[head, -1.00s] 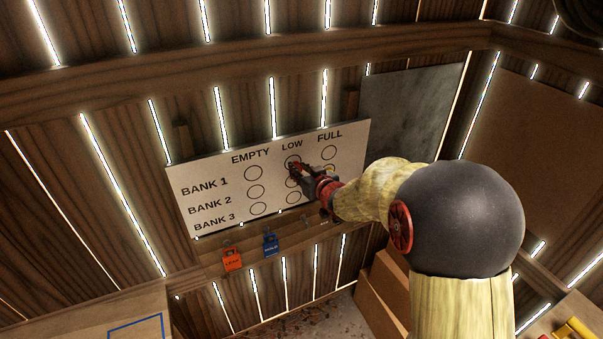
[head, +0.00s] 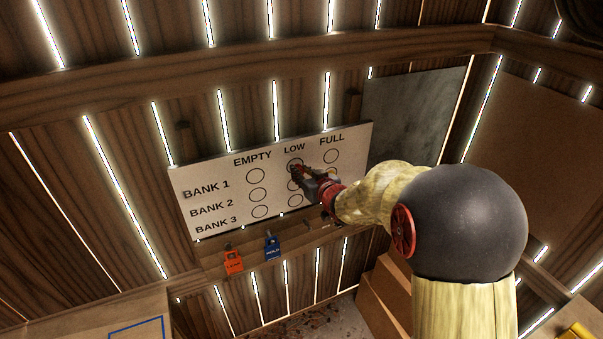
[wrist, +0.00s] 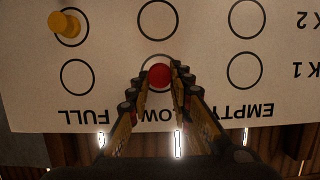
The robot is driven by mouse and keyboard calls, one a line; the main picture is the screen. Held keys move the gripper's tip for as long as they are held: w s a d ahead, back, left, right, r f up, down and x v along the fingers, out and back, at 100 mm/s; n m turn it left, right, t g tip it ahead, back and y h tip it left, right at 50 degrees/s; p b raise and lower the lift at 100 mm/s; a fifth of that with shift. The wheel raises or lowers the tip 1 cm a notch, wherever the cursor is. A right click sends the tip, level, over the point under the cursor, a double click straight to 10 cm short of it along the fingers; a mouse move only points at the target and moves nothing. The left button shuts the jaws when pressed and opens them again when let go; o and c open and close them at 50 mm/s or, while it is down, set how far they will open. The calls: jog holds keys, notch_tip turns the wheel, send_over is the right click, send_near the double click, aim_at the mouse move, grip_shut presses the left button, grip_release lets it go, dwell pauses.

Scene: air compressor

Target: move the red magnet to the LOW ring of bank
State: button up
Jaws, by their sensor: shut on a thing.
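The white board (head: 235,207) has EMPTY, LOW and FULL columns and rows for banks 1, 2 and 3. My gripper (head: 297,171) is at the LOW column, by the bank 1 row. In the wrist view, which shows the board upside down, my gripper (wrist: 159,88) is shut on the red magnet (wrist: 160,76). The magnet lies over the bank 1 LOW ring (wrist: 157,55), whose far arc shows beyond it. Whether the magnet touches the board cannot be told. In the head view the fingers and wrist hide part of the lower LOW and FULL rings.
A yellow-orange magnet (wrist: 66,24) sits on the bank 2 FULL ring. An orange tag (head: 233,262) and a blue tag (head: 271,246) hang below the board. A grey panel (head: 415,112) is on the wall at right. The bank 1 EMPTY and FULL rings are bare.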

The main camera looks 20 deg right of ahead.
jog(key=shift+w, duration=0.55)
dwell(1.1)
jog(key=o, duration=1)
jog(key=shift+s, duration=0.1)
